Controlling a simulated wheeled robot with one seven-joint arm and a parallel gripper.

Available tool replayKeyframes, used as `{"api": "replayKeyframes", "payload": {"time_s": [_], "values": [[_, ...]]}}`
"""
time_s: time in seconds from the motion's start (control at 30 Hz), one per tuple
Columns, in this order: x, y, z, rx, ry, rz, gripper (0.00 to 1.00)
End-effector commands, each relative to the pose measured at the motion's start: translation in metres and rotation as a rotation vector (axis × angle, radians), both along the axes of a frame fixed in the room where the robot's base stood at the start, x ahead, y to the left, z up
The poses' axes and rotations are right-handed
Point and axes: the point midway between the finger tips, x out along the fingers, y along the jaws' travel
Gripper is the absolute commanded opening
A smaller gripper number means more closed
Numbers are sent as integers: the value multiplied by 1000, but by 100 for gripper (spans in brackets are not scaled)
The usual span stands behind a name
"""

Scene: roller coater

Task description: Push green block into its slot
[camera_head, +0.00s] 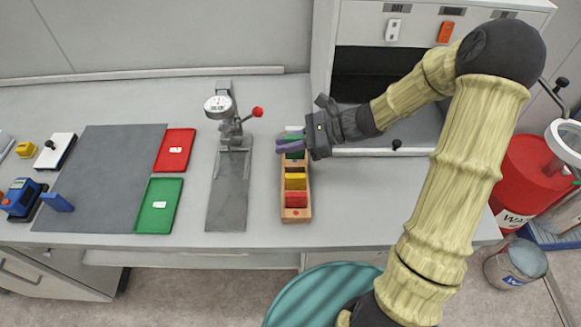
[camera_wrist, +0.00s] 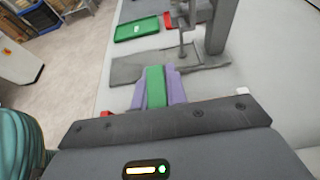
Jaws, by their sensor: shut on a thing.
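A narrow wooden holder (camera_head: 289,214) stands on the bench with blocks in a row. A red block (camera_head: 296,199) sits in its near end and a yellow block (camera_head: 295,181) just behind. The green block (camera_head: 296,154) is at the far part of the holder, partly hidden by my gripper (camera_head: 290,144). In the wrist view the green block (camera_wrist: 156,86) lies between the two purple fingers of my gripper (camera_wrist: 157,88), which is shut on it. I cannot tell how deep the block sits in its slot.
A gauge press with a red-knobbed lever (camera_head: 231,135) stands left of the holder. Beyond it are a red tray (camera_head: 175,150), a green tray (camera_head: 158,206) and a grey mat (camera_head: 105,170). The bench right of the holder is clear, below my arm.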

Motion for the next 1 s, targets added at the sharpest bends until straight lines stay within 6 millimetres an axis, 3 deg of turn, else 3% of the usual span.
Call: {"api": "replayKeyframes", "payload": {"time_s": [0.2,0.57,0.9,1.0], "values": [[0,0,-34,2,4,0,0],[0,0,-38,1,1,1,0],[0,0,-76,2,3,0,0],[0,0,-79,1,1,0,0]]}}
